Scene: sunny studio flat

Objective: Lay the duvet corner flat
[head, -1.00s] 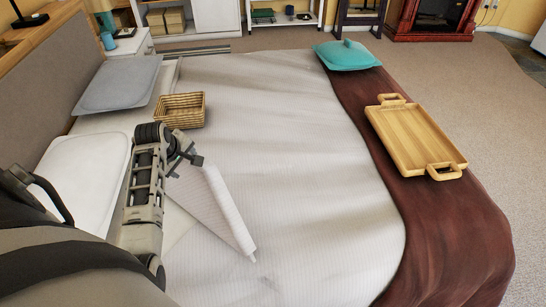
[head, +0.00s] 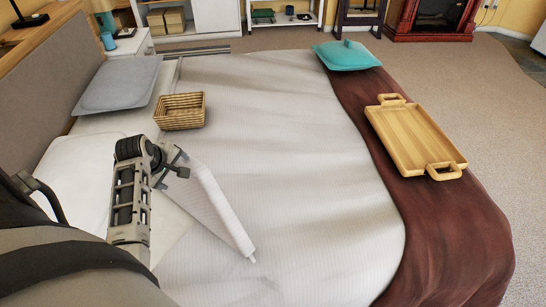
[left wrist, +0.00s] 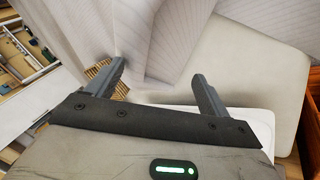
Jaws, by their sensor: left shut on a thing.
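The white striped duvet (head: 290,170) covers most of the bed. Its near left corner is turned back as a folded flap (head: 218,205), with the pale underside and sheet showing beside it. My left gripper (head: 180,166) is at the upper end of this flap, near the pillows. In the left wrist view its fingers (left wrist: 157,78) stand apart with duvet cloth (left wrist: 150,55) between them, so it is shut on the duvet corner. The flap is raised and slopes down toward the middle of the bed. My right gripper is in neither view.
A wicker basket (head: 180,111) stands on the duvet just beyond my left gripper. A grey pillow (head: 118,84) and a white pillow (head: 72,180) lie at the headboard. A wooden tray (head: 415,135) and teal cushion (head: 346,56) rest on the brown throw (head: 450,215).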

